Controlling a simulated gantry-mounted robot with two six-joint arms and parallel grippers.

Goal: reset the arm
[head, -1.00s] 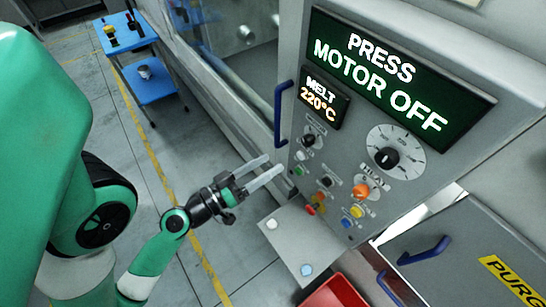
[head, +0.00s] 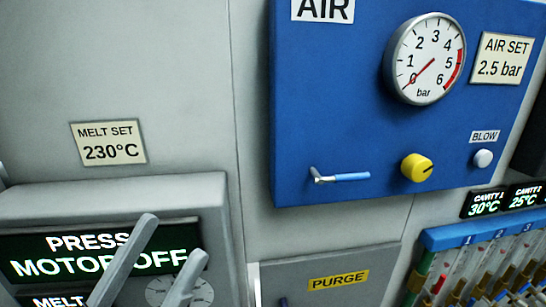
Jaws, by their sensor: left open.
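My left gripper (head: 174,238) shows at the bottom left of the head view. Its two grey fingers are apart with nothing between them, and they cover part of the press display (head: 72,265), which reads "PRESS MOTOR OFF". The rest of the left arm is out of the frame. My right gripper is not in view.
A "MELT SET 230°C" label (head: 108,142) is on the grey wall. A blue air panel (head: 330,105) carries a pressure gauge (head: 425,59) with its needle near 0, a blue-handled lever (head: 340,177) and a yellow knob (head: 416,168). Numbered tubes (head: 480,270) stand at lower right.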

